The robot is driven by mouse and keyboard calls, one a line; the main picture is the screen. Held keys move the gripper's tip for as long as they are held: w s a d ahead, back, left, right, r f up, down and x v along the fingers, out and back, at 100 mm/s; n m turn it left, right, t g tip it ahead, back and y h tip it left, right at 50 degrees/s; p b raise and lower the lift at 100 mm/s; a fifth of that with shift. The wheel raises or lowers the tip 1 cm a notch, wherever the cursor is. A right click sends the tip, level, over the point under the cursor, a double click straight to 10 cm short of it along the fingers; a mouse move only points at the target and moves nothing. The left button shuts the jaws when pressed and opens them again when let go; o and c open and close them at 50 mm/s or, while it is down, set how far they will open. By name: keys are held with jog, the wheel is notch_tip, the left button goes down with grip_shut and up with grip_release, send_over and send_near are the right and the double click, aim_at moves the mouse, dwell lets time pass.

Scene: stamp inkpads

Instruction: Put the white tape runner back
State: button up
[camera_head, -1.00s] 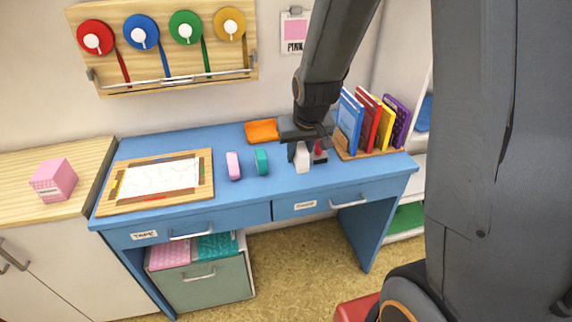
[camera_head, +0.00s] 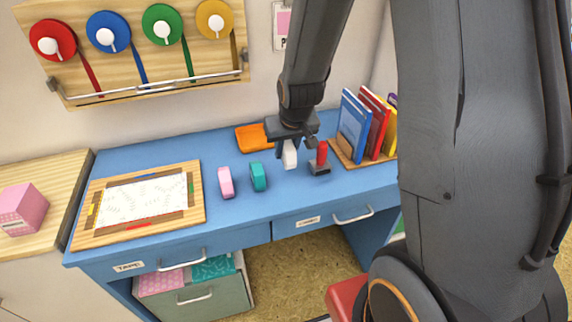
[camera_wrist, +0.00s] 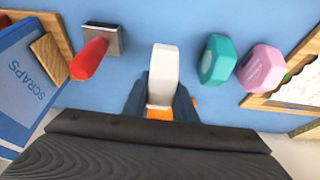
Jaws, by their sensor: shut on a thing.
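The white tape runner (camera_head: 290,155) is held between the fingers of my gripper (camera_head: 287,146), over the blue desk right of the teal one. It also shows in the wrist view (camera_wrist: 164,76), where both dark fingers (camera_wrist: 160,98) close on its sides. I cannot tell whether it touches the desk. A teal tape runner (camera_head: 258,177) and a pink tape runner (camera_head: 226,183) stand side by side to its left. A drawer labelled TAPE (camera_head: 155,265) is shut at the desk's left front.
A red-handled stamp (camera_head: 321,157) stands close right of my gripper. An orange tray (camera_head: 250,138) lies behind it. Books in a wooden rack (camera_head: 346,158) stand at right. A framed wooden board (camera_head: 196,205) lies at left. The desk's front strip is clear.

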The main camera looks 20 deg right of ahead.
aim_at(290, 149)
jog(key=shift+f+p, duration=0.3)
jog(key=shift+f, duration=2.5)
jog(key=shift+f, duration=0.1)
jog(key=shift+f, duration=0.1)
jog(key=o, duration=0.9)
jog(key=shift+r, duration=0.55)
jog(key=b+v, duration=0.1)
jog(key=v, duration=1)
jog(key=shift+s, duration=0.2)
jog(key=s+g, duration=0.1)
jog(key=s, duration=0.3)
jog(key=s+g, duration=0.1)
jog(key=s, duration=0.4)
jog(key=s+g, duration=0.1)
jog(key=s, duration=0.4)
jog(key=shift+s+g, duration=0.15)
jog(key=shift+g, duration=0.25)
